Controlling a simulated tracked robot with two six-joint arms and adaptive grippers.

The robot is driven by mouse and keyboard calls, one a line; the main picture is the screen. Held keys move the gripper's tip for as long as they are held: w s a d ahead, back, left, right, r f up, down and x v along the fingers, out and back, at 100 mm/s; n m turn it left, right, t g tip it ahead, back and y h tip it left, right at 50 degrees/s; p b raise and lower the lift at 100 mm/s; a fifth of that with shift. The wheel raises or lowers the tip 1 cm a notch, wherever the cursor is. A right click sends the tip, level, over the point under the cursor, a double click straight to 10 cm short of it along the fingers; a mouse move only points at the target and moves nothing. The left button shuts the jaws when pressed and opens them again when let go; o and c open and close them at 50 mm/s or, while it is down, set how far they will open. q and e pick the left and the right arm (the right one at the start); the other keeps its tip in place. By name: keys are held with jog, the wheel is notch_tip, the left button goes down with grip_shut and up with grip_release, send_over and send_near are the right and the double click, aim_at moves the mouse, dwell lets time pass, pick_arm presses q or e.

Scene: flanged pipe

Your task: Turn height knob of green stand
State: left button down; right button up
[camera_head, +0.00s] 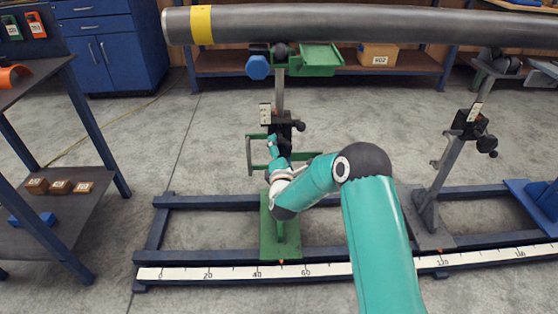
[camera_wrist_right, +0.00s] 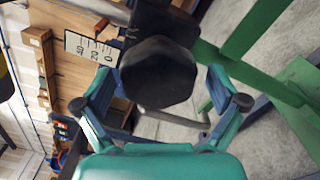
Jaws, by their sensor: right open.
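The green stand (camera_head: 270,238) stands on the blue rail frame, with a post, a scale plate and a green head under the pipe. Its black height knob (camera_wrist_right: 158,74) fills the middle of the right wrist view, large and close. My right gripper (camera_head: 276,147) is at the stand's post, at the height of the dark clamp block. In the right wrist view its two teal fingers are spread, one on each side of the knob. I cannot tell whether either finger touches it. In the head view the gripper hides most of the knob. My left gripper is not in view.
The grey pipe (camera_head: 350,26) with a yellow band lies across the top, above the stand. A grey stand (camera_head: 430,215) is to the right. A ruler (camera_head: 220,273) runs along the front rail. A shelf (camera_head: 75,195) with small boxes is at the left. Floor between is clear.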

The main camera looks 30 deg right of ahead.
jog(key=v, duration=1.1)
jog(key=shift+s+a, duration=0.25)
jog(key=shift+a, duration=0.05)
jog(key=shift+f, duration=0.1)
